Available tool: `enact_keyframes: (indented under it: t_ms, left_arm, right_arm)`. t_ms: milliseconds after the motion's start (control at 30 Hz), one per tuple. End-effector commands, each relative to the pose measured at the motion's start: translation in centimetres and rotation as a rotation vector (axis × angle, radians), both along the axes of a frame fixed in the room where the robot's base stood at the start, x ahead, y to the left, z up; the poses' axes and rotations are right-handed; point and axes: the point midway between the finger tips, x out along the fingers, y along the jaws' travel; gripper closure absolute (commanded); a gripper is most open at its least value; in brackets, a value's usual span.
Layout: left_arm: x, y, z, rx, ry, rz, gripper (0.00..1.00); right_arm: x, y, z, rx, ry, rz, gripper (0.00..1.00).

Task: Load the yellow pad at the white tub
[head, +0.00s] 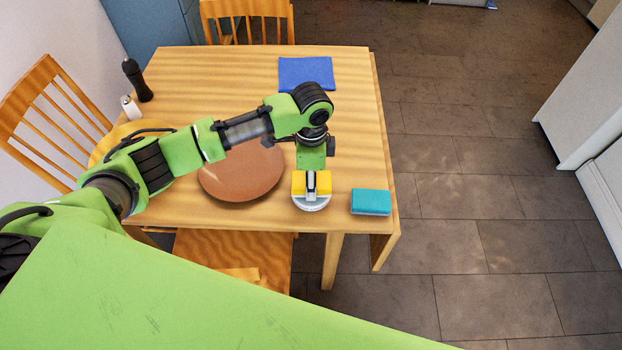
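The yellow pad (298,184) is at the near right part of the wooden table, with my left gripper (311,186) over its middle. One finger lies against its near side and the far finger is hidden, but the gripper looks shut on the pad. The white tub (311,207) is directly beneath the pad in this view, and only its near rim and side show. I cannot tell whether the pad touches the tub or is held just above it. My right gripper is not in view.
A teal sponge-like block (371,202) lies right of the tub near the table corner. A brown plate (240,178) is to the left, partly under my arm. A blue cloth (306,73), a dark mill (137,80) and a white shaker (130,107) are farther back.

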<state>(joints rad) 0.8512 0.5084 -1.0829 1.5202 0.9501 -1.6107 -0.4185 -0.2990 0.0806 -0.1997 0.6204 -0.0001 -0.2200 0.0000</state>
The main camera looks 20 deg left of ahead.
Motion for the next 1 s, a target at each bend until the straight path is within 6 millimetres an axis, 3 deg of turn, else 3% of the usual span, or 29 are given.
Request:
enact_keyframes:
  t_ms: [1000]
  left_arm:
    - [-0.02,-0.03,-0.85,0.0,0.001,0.0,0.75]
  right_arm:
    - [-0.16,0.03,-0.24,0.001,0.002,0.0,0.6]
